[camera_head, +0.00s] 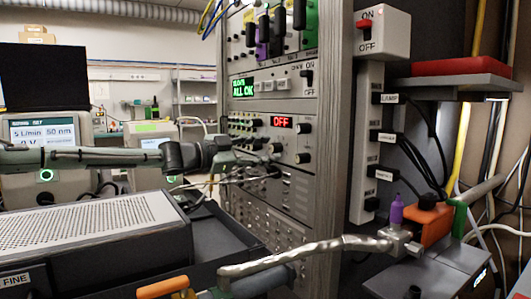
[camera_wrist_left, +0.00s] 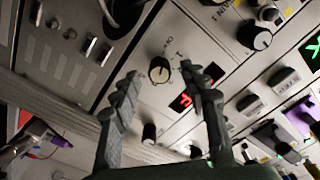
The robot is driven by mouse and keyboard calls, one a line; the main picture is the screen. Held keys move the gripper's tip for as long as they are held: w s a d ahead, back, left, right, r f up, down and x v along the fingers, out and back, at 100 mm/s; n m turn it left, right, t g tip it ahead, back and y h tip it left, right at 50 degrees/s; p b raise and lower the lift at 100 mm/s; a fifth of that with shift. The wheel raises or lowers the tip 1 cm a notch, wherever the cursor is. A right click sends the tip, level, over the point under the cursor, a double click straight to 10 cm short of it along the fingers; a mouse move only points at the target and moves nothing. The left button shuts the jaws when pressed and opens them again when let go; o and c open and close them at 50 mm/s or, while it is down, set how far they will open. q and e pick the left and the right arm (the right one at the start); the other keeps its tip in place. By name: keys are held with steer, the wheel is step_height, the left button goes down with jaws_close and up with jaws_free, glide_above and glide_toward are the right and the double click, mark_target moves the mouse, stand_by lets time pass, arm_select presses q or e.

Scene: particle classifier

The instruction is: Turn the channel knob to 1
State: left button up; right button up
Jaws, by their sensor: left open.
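A small round knob (camera_head: 275,148) with a dark rim and pale face sits just below the red "OFF" display (camera_head: 281,122) on the instrument panel. In the left wrist view the knob (camera_wrist_left: 159,70) has small printed marks beside it, among them a "1"; its exact setting is too small to read. My left gripper (camera_head: 266,162) reaches in from the left in front of this panel. In the left wrist view its fingers (camera_wrist_left: 158,82) are open and spread on either side of the knob, with nothing between them. One finger partly covers the red display (camera_wrist_left: 182,102). My right gripper is not in view.
Other knobs (camera_head: 303,128) and (camera_head: 303,158) sit close by on the same panel. A perforated grey box (camera_head: 85,222) stands at lower left. A metal pipe (camera_head: 300,255) crosses the lower front. An ON/OFF switch box (camera_head: 384,33) is at upper right.

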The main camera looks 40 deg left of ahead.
arm_select(q)
steer(key=shift+w+d, duration=0.1)
steer(key=shift+w, duration=0.1)
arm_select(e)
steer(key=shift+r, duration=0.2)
arm_select(q)
steer(key=shift+c, duration=0.6)
jaws_close()
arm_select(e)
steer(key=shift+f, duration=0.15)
